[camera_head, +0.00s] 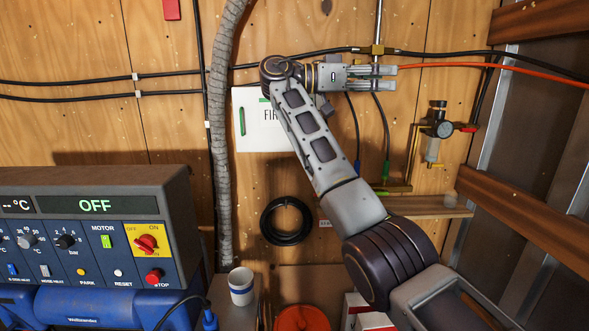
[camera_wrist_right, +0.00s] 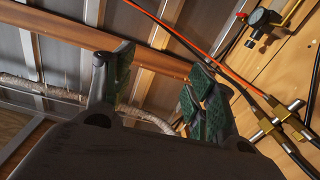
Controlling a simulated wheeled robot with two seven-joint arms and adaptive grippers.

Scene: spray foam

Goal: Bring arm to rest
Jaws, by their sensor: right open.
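My right arm reaches up from the lower right of the head view. Its gripper (camera_head: 390,77) is high in front of the plywood wall, with its fingers pointing right. In the right wrist view the two green-padded fingers (camera_wrist_right: 163,82) stand apart with nothing between them. In the head view the gripper overlaps the wall piping just below a brass fitting (camera_head: 377,50); whether it touches anything there I cannot tell. My left gripper is not in view.
An orange hose (camera_head: 480,66) runs right from beside the gripper. A valve with gauge (camera_head: 437,126) hangs right of the arm. A control panel (camera_head: 95,235) showing OFF stands at left.

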